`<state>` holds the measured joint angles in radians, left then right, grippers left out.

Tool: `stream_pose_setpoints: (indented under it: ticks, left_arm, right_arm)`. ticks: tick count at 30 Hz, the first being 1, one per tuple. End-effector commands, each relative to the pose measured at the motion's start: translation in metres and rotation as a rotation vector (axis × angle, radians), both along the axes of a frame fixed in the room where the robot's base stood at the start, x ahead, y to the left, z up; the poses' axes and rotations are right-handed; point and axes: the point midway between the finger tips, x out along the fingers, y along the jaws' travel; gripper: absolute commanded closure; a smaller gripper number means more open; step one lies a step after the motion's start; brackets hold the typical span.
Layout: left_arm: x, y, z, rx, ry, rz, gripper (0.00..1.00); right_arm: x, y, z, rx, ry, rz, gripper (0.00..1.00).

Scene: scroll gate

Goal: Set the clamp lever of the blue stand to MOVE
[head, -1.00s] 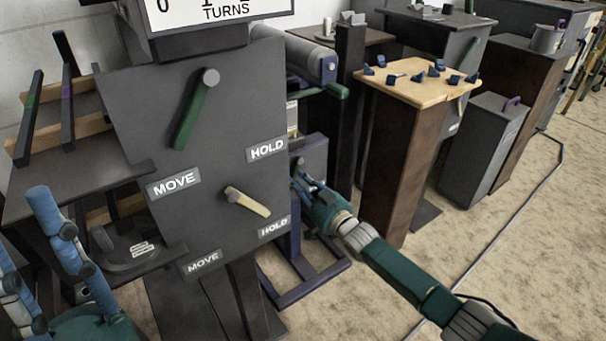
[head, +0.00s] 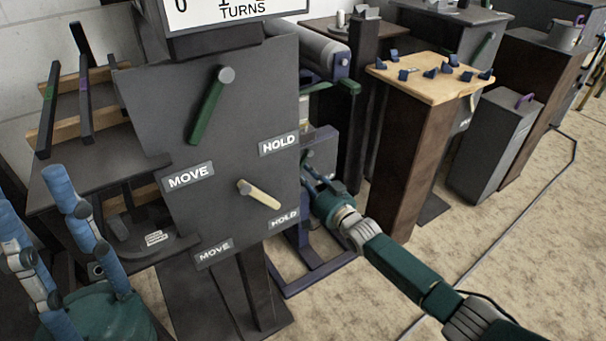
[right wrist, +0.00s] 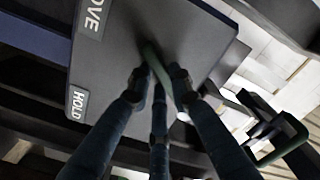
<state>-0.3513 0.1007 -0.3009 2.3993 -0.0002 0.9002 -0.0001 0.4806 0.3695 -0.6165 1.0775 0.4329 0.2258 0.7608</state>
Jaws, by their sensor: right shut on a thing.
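The blue stand (head: 314,283) is behind the large grey panel in the head view; its base frame and part of its grey plate show past the panel's right edge. In the right wrist view its plate (right wrist: 190,35) carries a MOVE label (right wrist: 95,16) and a HOLD label (right wrist: 77,103). The green clamp lever (right wrist: 156,66) lies between the fingertips of my right gripper (right wrist: 160,80), which is shut on it. I cannot tell which label the lever points to. The right gripper also shows in the head view (head: 312,175). My left gripper (head: 32,200) is open and empty at the left.
A nearer grey panel (head: 235,150) has a green lever (head: 207,105), a cream lever (head: 260,195) and its own MOVE and HOLD labels. A wooden-topped pedestal (head: 400,150) stands right of my right gripper. Open floor (head: 530,260) lies at the right.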

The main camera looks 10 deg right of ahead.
Motion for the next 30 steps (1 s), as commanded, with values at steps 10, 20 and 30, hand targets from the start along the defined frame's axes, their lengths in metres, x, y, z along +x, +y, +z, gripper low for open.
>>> stream_pose_setpoints:
  ticks: [10, 20, 30]
  left_arm:
    - [0.000, 0.000, 0.000, 0.000, 0.000, 0.000, 0.70]
    - [-0.001, 0.001, 0.001, -0.002, -0.005, 0.002, 0.70]
    - [0.000, 0.000, 0.001, 0.000, -0.002, 0.001, 0.70]
  right_arm:
    - [0.000, 0.001, 0.000, 0.005, 0.001, 0.001, 0.60]
    - [-0.012, -0.004, -0.001, 0.003, 0.003, 0.000, 0.60]
    - [-0.077, -0.028, -0.002, 0.003, 0.003, 0.000, 0.60]
